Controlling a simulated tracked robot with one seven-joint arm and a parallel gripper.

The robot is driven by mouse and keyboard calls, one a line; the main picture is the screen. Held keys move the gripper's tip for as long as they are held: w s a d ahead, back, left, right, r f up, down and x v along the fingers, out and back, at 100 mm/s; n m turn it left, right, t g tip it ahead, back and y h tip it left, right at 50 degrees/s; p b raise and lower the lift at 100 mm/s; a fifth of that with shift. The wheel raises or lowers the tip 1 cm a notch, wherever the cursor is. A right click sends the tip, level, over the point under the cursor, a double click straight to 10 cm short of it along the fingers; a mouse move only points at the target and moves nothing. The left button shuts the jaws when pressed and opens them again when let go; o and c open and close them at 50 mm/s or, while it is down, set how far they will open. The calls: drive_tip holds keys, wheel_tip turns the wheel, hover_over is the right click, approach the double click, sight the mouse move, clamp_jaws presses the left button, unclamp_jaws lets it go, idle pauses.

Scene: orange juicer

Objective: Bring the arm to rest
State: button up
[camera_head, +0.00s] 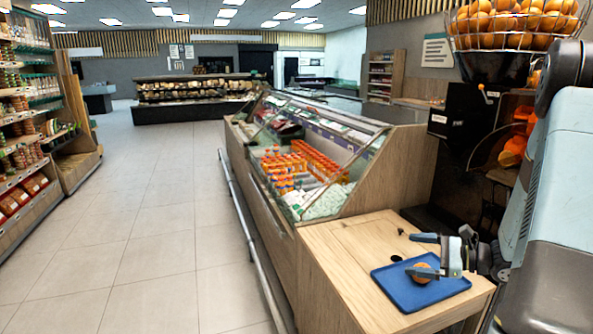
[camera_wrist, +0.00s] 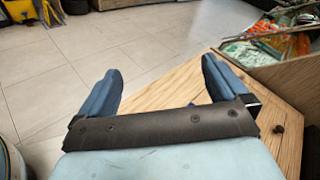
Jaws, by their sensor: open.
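My gripper (camera_head: 425,255) is at the lower right in the head view, over the wooden counter (camera_head: 345,262) and the blue tray (camera_head: 390,285). Its two blue fingers are spread apart with nothing between them. In the wrist view my gripper (camera_wrist: 160,88) is also open and empty, with the floor and the counter's edge beyond it. A small orange-brown round thing (camera_head: 422,272) lies on the tray, close to the gripper and partly hidden by it. I cannot tell whether they touch.
The orange juicer (camera_head: 490,125) with a wire basket of oranges (camera_head: 510,22) stands behind the counter. A glass-fronted chilled case (camera_head: 315,165) with bottles adjoins the counter. Shelves (camera_head: 25,130) line the far left. The tiled aisle (camera_head: 160,235) is clear.

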drive_tip(key=s+a+r+n+g+h, duration=0.5)
drive_tip(key=s+a+r+n+g, duration=0.2)
drive_tip(key=s+a+r+n, duration=0.35)
drive_tip(key=s+d+r+n+t+h, duration=0.1)
drive_tip(key=s+r+n+t+h, duration=0.4)
drive_tip(key=s+r+n+h, duration=0.3)
drive_tip(key=shift+s+d+r+n+h, duration=0.15)
drive_tip(key=shift+s+r+n+h, duration=0.25)
drive_tip(key=shift+s+r, duration=1.55)
